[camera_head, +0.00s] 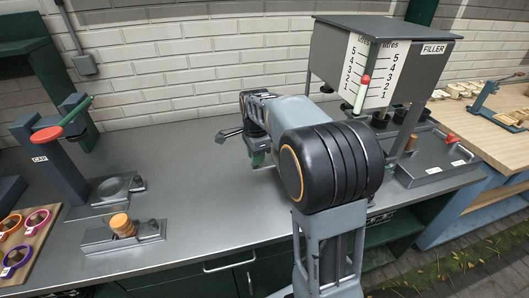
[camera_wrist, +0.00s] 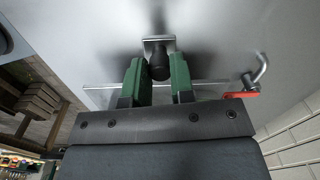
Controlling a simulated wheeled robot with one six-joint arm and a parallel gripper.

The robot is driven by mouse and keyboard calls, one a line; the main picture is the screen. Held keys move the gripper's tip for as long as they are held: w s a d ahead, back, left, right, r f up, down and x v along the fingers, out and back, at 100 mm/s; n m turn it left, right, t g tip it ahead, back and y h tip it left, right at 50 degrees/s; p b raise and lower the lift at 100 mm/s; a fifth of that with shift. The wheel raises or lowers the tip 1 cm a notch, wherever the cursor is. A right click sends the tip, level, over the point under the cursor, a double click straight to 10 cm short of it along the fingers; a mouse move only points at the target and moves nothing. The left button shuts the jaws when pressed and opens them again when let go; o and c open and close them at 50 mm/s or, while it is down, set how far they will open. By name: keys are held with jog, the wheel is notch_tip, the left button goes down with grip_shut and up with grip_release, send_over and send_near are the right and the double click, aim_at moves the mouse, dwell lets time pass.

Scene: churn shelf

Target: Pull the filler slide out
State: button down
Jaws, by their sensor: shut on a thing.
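The grey box labelled FILLER (camera_head: 430,48) stands on a frame at the right of the bench, with a litre scale on its front. In the wrist view, a dark round knob (camera_wrist: 159,64) on a small metal plate (camera_wrist: 158,42) lies between the two green fingers of my gripper (camera_wrist: 157,82), which is shut on it. The knob projects from a plain grey surface (camera_wrist: 215,45). I cannot tell how far the slide is out. In the head view, my arm hides most of my gripper and the knob.
A red-handled lever (camera_wrist: 240,96) sits right of the fingers in the wrist view. At the bench's left stand a press with a red handle (camera_head: 47,134) and a tray with a wooden plug (camera_head: 122,225). The middle of the steel bench top (camera_head: 190,170) is clear.

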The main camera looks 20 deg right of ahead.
jog(key=shift+w+a, duration=0.15)
jog(key=shift+a, duration=0.55)
jog(key=c, duration=1)
grip_release()
jog(key=r, duration=0.4)
jog(key=r+p, duration=0.1)
jog(key=r, duration=0.8)
jog(key=shift+s+r+p, duration=0.25)
jog(key=shift+r+p, duration=0.05)
jog(key=shift+r, duration=0.1)
